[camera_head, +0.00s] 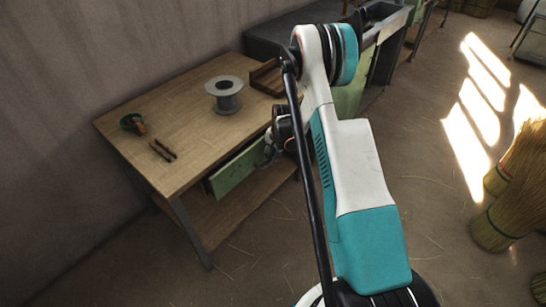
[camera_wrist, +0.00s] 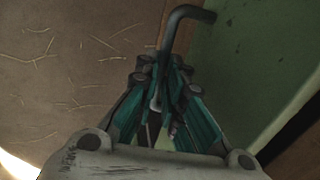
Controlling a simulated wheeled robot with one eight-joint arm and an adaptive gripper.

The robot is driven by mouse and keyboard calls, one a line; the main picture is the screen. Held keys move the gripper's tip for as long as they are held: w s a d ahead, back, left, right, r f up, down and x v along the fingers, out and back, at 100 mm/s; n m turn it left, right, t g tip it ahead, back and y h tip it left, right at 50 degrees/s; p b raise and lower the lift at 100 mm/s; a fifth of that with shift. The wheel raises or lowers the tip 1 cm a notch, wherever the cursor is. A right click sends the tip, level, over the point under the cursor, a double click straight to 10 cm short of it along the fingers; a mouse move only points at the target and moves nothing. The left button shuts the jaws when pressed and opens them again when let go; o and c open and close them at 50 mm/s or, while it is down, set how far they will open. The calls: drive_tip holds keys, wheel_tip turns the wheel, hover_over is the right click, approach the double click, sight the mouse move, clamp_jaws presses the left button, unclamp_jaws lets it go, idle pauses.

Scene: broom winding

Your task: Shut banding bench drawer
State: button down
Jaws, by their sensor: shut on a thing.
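The wooden banding bench (camera_head: 190,125) stands against the wall in the head view. Its green drawer (camera_head: 236,173) sits under the top at the front, and its front stands out from the bench edge, partly open. In the wrist view the green drawer front (camera_wrist: 240,60) fills the right side, with a dark bent handle (camera_wrist: 176,30) rising from it. My gripper (camera_wrist: 168,85) is shut on this handle. In the head view my gripper (camera_head: 268,155) is at the right end of the drawer front, and my arm hides part of that area.
On the bench top are a grey spool (camera_head: 226,100), a green-and-orange item (camera_head: 132,123), a small dark tool (camera_head: 162,151) and a brown tray (camera_head: 267,77). A lower shelf (camera_head: 235,210) lies under the drawer. Straw brooms (camera_head: 515,190) stand at right. Floor before the bench is mostly clear.

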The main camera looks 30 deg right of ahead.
drive_tip(key=shift+w+a, duration=0.25)
drive_tip(key=shift+w, duration=0.45)
drive_tip(key=shift+w+a, duration=0.25)
drive_tip(key=shift+w, duration=0.45)
drive_tip(key=shift+w+a, duration=0.25)
drive_tip(key=shift+w, duration=0.45)
drive_tip(key=c, duration=1.7)
unclamp_jaws()
drive_tip(key=shift+w, duration=0.1)
drive_tip(key=r, duration=0.4)
drive_tip(key=s+r, duration=0.1)
drive_tip(key=r, duration=0.3)
drive_tip(key=s+r, duration=0.1)
drive_tip(key=r, duration=0.2)
drive_tip(key=shift+s+d+r, duration=0.15)
drive_tip(key=shift+d+r, duration=0.2)
drive_tip(key=shift+r, duration=0.05)
